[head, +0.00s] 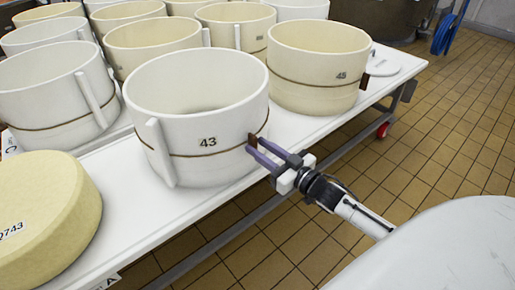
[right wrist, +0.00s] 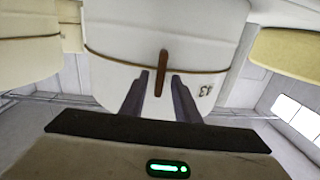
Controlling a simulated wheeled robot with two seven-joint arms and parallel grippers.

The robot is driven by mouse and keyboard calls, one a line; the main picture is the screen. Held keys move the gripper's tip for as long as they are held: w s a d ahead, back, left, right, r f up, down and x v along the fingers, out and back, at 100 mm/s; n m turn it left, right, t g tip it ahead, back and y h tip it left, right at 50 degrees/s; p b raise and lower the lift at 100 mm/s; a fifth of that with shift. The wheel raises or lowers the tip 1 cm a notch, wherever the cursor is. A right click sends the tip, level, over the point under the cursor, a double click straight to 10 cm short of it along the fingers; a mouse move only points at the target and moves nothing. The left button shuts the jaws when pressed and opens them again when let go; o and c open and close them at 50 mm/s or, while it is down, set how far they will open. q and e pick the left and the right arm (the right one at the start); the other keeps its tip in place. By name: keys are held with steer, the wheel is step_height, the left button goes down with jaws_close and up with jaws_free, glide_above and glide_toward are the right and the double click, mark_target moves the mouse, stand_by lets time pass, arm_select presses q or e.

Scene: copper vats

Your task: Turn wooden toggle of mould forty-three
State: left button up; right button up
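Mould forty-three (head: 190,108) is a white round tub with a cord around it and the number 43 on its front. Its wooden toggle (right wrist: 161,72) is a small brown bar, upright against the mould's side at the cord. The toggle's end also shows in the head view (head: 252,140). My right gripper (head: 259,147) is at the mould's right side. In the right wrist view my right gripper (right wrist: 160,84) is open, one finger on each side of the toggle, with gaps to both. My left gripper is not in view.
Mould 45 (head: 317,85) stands close behind on the right, and several more tubs fill the table's back left. A yellow cheese wheel (head: 45,210) lies at front left. The white table (head: 135,215) has some bare top in front. The tiled floor is clear at right.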

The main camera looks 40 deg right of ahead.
steer(key=shift+w+a, duration=0.1)
steer(key=shift+w, duration=0.55)
jaws_close()
